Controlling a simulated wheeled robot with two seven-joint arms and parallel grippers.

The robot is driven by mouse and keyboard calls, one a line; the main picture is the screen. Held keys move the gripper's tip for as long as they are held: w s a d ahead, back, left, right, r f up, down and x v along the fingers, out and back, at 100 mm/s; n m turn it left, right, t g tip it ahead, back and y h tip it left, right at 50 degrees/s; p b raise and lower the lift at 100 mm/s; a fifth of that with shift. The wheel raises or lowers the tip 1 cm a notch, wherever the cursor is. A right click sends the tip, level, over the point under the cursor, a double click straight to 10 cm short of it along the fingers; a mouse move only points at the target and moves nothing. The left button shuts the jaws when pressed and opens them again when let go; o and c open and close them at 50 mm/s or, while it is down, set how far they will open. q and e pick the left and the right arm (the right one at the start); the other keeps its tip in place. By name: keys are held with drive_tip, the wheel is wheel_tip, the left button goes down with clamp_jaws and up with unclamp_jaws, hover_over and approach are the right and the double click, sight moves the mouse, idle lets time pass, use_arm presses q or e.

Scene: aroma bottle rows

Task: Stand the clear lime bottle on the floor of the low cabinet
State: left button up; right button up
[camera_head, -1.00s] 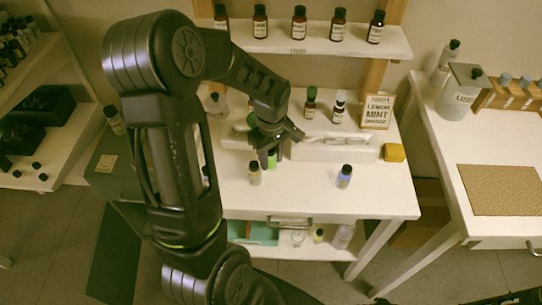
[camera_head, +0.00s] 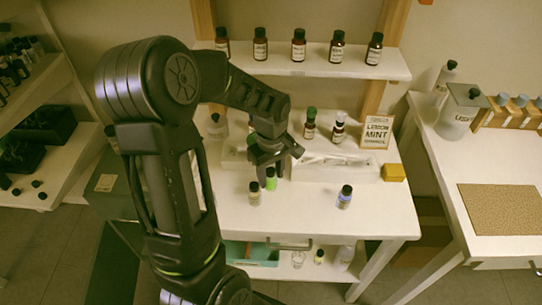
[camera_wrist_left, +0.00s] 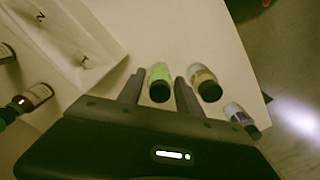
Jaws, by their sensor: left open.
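The lime-green bottle (camera_head: 271,179) stands on the white table (camera_head: 310,205) at my left gripper (camera_head: 268,172). In the left wrist view it shows as a green bottle with a dark cap (camera_wrist_left: 159,82), between the two open fingers (camera_wrist_left: 159,92); contact cannot be told. In the head view the gripper partly covers it. A lower shelf (camera_head: 330,272) shows beneath the tabletop, with a teal tray and small bottles; I cannot tell if this is the low cabinet. My right gripper is not in view.
A bottle with an amber-tinted body (camera_head: 254,193) stands close beside the lime one. A blue-labelled bottle (camera_head: 345,197) stands further right. A white tray (camera_head: 335,170), a mint sign (camera_head: 376,132) and a yellow block (camera_head: 393,172) are behind. The table's front right is clear.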

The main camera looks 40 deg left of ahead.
use_arm(q)
wheel_tip(320, 180, up, 10)
drive_tip(key=shift+d+r, duration=0.1)
drive_tip(key=shift+r, duration=0.1)
idle(0.6)
